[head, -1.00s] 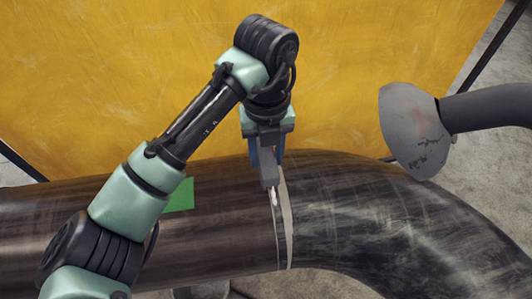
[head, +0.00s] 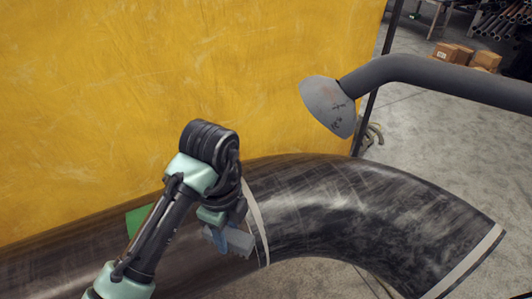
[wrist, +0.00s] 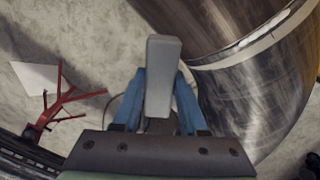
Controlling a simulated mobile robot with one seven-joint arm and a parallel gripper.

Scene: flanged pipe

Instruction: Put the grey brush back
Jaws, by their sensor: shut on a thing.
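My gripper (head: 219,237) is shut on the grey brush (head: 240,242), in front of the dark pipe (head: 330,205) and just left of its pale joint band. In the wrist view, the blue fingers of my gripper (wrist: 160,95) hold the brush's grey block (wrist: 163,60) between them. The wrist view looks down past the brush to the concrete floor, with the pipe (wrist: 200,25) to the right. The brush's underside is hidden there. No holder for the brush can be made out.
A grey extraction hood (head: 328,107) on a thick arm hangs above the pipe bend. A yellow curtain (head: 200,70) stands behind. A green patch (head: 140,220) is on the pipe. The wrist view shows a red branching stand (wrist: 48,115) on the floor and a white sheet (wrist: 36,77).

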